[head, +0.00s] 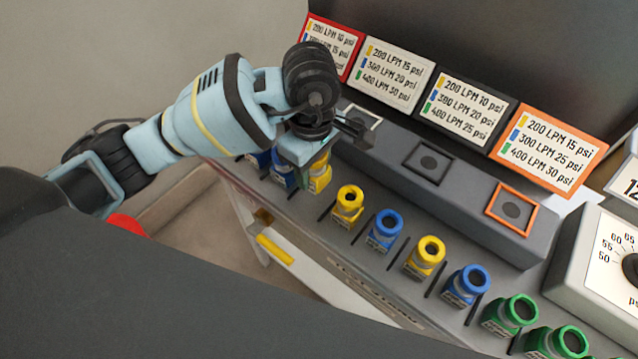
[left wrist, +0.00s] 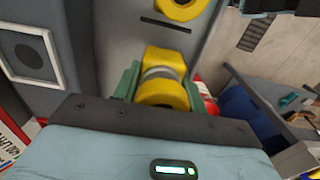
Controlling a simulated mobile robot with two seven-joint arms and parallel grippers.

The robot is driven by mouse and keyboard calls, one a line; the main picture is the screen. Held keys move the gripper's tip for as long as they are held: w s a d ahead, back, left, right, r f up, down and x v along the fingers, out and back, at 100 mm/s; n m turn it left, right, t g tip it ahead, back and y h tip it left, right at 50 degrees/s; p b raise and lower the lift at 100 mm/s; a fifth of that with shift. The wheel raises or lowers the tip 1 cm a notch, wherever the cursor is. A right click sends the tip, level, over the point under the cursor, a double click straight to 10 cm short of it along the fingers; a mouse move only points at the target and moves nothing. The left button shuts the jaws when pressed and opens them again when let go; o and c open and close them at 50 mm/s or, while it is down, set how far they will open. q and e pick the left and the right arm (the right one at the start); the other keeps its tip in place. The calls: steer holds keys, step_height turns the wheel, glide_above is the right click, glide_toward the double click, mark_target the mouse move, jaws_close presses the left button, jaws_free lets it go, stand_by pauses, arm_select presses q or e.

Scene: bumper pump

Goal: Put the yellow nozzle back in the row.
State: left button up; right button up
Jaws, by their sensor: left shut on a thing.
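My left gripper (head: 312,160) is shut on a yellow nozzle (head: 319,178), which shows below the fingers in the head view. It is in line with the row, between blue nozzles (head: 284,177) on the left and another yellow nozzle (head: 349,204) on the right. In the left wrist view, the held yellow nozzle (left wrist: 163,88) with a grey band lies between the two greenish fingers. The other yellow nozzle (left wrist: 180,9) is at the top edge. I cannot tell whether the held nozzle's base touches the shelf. My right gripper is not in view.
Blue, yellow and green nozzles continue right along the grey panel (head: 375,283), with dark slots between them. Behind the row runs a raised block with framed squares (head: 428,163) and label cards (head: 467,110). A gauge (head: 610,260) stands at the right edge.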

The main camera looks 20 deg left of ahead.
mark_target(313, 185)
arm_select(q)
steer(key=shift+f, duration=2.55)
steer(key=shift+f, duration=0.15)
steer(key=o, duration=1.1)
step_height(313, 185, up, 12)
steer(key=shift+r, duration=0.15)
